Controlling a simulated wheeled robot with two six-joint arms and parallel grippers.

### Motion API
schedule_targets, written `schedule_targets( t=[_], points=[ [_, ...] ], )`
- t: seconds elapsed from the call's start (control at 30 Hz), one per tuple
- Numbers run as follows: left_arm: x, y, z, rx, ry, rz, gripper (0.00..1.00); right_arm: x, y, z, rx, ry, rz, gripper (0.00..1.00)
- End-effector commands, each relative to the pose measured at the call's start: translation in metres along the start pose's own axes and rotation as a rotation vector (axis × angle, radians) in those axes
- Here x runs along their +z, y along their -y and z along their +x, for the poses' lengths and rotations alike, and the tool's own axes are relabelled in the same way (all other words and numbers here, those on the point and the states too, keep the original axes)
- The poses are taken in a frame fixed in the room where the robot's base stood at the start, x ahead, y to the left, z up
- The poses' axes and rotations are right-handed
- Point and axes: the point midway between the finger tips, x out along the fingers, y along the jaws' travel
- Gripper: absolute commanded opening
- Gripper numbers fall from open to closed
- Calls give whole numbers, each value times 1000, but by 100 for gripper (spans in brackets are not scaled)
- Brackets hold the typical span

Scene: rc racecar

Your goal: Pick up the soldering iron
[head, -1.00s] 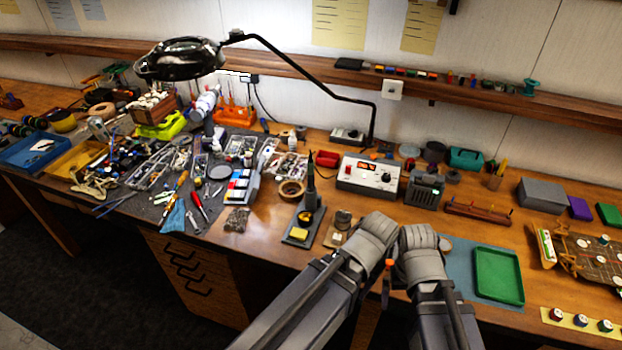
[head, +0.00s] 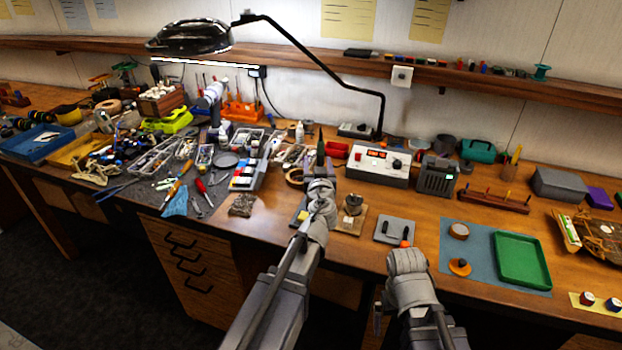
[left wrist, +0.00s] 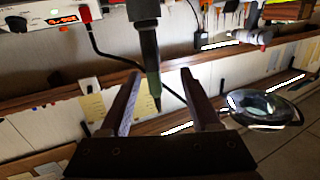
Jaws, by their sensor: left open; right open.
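The soldering iron (head: 320,147) stands upright in its stand, its dark upper part showing behind my left gripper (head: 320,183) in the head view. The stand's base (head: 299,216) is mostly hidden by my left arm. In the left wrist view, where the scene appears upside down, the iron (left wrist: 147,45) reaches in from the top between the two spread fingers of my left gripper (left wrist: 160,78). The jaws are open, with visible room on both sides of the iron. My right gripper (head: 405,252) is open and empty, low near the bench's front edge.
A power station (head: 374,165) stands behind and right of the iron. Tape (head: 294,176) and a colour-block box (head: 247,174) lie to its left. A small stand (head: 352,208) and grey plate (head: 394,229) are to the right. A lamp arm (head: 340,68) hangs above.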

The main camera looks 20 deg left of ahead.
Motion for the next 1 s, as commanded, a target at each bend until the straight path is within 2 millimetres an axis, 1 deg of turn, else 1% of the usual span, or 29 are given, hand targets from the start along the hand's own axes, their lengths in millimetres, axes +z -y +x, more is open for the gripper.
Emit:
schedule_targets(
  t=[0.03,0.17,0.4,0.63,0.77,0.87,1.0],
  points=[
    [4,-3,7,34,-27,-7,64,-1,1,11,0,0,0,100],
    [2,-10,12,100,-60,-17,64,-1,1,16,0,0,0,100],
    [-1,-14,15,121,-68,-22,64,-1,1,15,0,0,0,100],
    [-2,-16,38,119,-67,-22,64,-1,1,15,0,0,0,100],
    [-2,-16,39,120,-67,-21,64,-1,1,15,0,0,0,100],
    [-2,-17,44,120,-67,-21,64,-1,1,15,0,0,0,100],
    [-4,-20,60,120,-67,-21,64,-1,1,15,0,0,0,100]
  ],
)
